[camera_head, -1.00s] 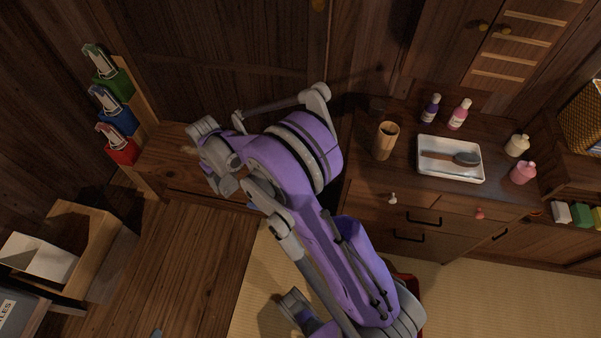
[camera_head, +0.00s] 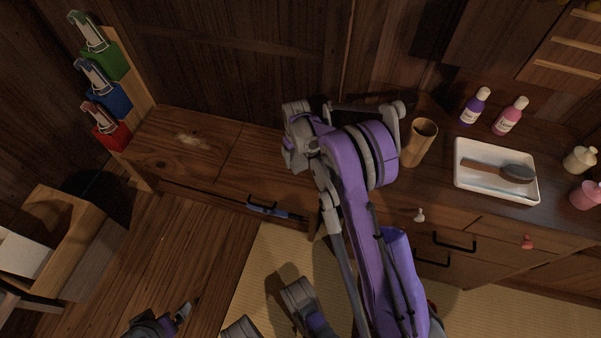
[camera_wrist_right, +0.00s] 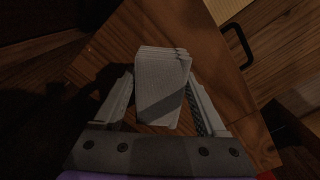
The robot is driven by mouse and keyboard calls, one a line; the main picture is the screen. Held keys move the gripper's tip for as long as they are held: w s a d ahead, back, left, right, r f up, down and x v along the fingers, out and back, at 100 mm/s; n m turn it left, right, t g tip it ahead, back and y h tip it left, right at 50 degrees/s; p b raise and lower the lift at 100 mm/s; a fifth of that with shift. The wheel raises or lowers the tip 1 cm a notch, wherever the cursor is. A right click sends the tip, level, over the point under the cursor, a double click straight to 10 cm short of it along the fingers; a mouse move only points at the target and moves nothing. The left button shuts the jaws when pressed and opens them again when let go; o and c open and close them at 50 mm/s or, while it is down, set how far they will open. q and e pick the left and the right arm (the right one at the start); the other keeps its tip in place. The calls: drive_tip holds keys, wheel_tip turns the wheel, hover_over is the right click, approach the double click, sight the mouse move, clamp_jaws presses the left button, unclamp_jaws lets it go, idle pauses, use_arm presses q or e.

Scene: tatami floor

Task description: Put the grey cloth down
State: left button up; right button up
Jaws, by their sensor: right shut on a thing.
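The grey cloth (camera_wrist_right: 162,88) is a folded, layered block in the right wrist view. My right gripper (camera_wrist_right: 160,100) has one finger on each side of it and is shut on it. Brown wood shows beneath the cloth; I cannot tell whether they touch. In the head view the right wrist is over the low wooden cabinet, and its fingers and the cloth are hidden by my arm. What looks like my left gripper (camera_head: 178,318) is at the bottom edge, partly cut off, and its jaws are unclear.
The low cabinet top (camera_head: 235,160) is bare except for a pale patch (camera_head: 195,140). Right of my arm are a wooden cup (camera_head: 419,142), a white tray (camera_head: 470,186) with a brush (camera_head: 505,171), and several bottles. Coloured boxes (camera_head: 103,62) hang at left.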

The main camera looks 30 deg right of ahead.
sight(297, 178)
wheel_tip(297, 178, down, 9)
drive_tip(key=shift+a+r+b, duration=0.1)
drive_tip(key=shift+b, duration=0.9)
drive_tip(key=o, duration=1.4)
